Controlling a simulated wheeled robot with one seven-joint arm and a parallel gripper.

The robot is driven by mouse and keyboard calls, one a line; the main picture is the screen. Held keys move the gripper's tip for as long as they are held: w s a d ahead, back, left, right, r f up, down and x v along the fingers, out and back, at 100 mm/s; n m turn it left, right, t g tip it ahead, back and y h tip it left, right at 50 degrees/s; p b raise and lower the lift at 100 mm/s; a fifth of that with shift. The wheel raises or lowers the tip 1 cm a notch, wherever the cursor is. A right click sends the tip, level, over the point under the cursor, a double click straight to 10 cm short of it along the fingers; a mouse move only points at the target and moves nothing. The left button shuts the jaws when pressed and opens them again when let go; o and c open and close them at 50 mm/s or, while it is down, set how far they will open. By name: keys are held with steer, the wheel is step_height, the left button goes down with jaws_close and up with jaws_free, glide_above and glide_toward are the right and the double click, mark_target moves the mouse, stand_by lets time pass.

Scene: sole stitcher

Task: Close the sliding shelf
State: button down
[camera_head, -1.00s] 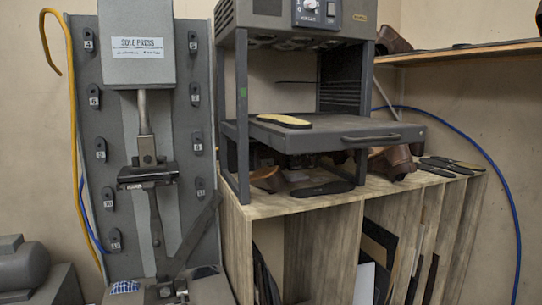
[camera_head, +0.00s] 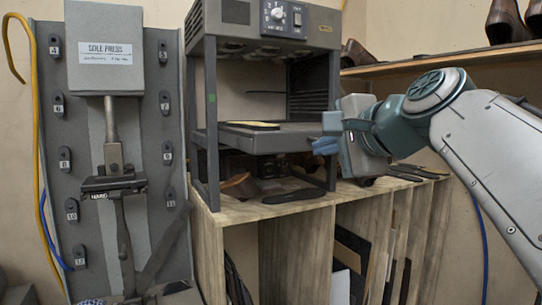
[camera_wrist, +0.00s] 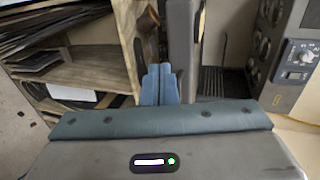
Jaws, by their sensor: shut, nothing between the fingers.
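The sliding shelf (camera_head: 285,141) is a dark grey platform in the grey heater unit, with a yellow-topped sole (camera_head: 250,125) lying on it. Its right front part is hidden behind my gripper. My gripper (camera_head: 319,146) has blue fingers, shut together and empty, at the shelf's front face; I cannot tell whether they touch it. In the wrist view my gripper (camera_wrist: 158,68) points at a dark grey upright strip, which looks like the shelf (camera_wrist: 184,50) seen edge-on. The shelf's handle is not clearly visible in the current views.
The heater's control panel (camera_head: 285,17) is above the shelf. A wooden rack (camera_head: 290,215) with upright compartments stands below. The sole press (camera_head: 105,60) is at the left. Shoes stand on a wall shelf (camera_head: 440,62) at the upper right.

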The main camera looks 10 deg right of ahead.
mark_target(287, 152)
steer(key=x, duration=0.4)
steer(key=p+x, duration=0.1)
steer(key=x, duration=0.4)
steer(key=r+p+x, duration=0.1)
steer(key=x, duration=0.3)
steer(key=shift+w, duration=0.4)
